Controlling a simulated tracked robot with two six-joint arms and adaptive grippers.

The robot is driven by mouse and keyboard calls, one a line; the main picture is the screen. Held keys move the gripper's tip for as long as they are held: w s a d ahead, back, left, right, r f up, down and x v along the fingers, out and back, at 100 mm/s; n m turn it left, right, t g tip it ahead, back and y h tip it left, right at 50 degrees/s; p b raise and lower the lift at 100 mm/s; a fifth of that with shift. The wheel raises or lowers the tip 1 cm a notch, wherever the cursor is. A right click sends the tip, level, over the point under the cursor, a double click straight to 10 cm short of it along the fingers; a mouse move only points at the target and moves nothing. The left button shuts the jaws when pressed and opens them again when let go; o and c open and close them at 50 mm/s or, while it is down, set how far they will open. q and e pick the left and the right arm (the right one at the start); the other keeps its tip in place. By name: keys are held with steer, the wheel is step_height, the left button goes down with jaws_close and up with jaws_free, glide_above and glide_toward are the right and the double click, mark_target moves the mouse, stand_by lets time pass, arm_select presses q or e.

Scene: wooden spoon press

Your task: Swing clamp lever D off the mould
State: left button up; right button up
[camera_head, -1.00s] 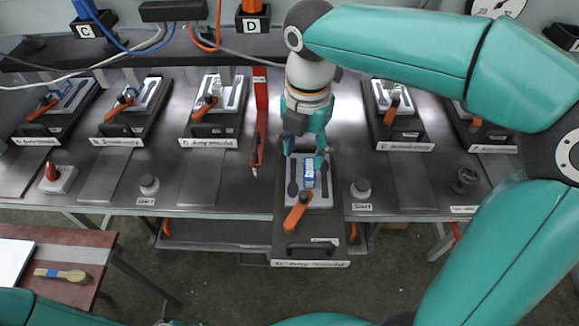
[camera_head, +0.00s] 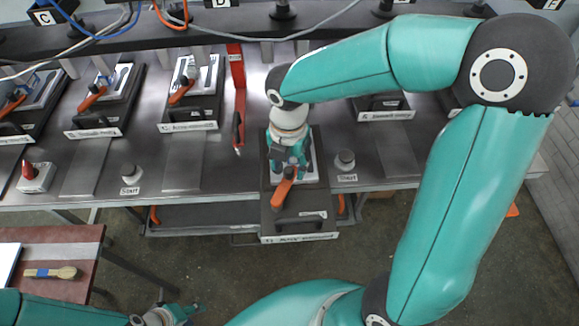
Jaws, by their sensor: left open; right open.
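The pulled-out mould (camera_head: 309,222) in the middle carries an orange clamp lever (camera_head: 284,187), which I take for lever D. The lever slants over the mould's front part, its handle towards me. My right gripper (camera_head: 288,170) points down over the mould, open, with its fingers close around or just above the lever's upper end. I cannot tell whether they touch it. The gripper hides most of the mould's cavity and the lever's pivot. My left gripper (camera_head: 188,311) is open and empty at the bottom edge, far from the mould.
Other moulds with orange levers stand to the left, such as this one (camera_head: 192,108). START buttons (camera_head: 344,160) flank the mould. A brush-like wooden tool (camera_head: 52,272) lies on the brown table at lower left.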

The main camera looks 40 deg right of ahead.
steer(key=shift+f, duration=1)
steer(key=shift+s, duration=0.1)
jaws_close()
steer(key=shift+d, duration=0.25)
steer(key=shift+a, duration=0.2)
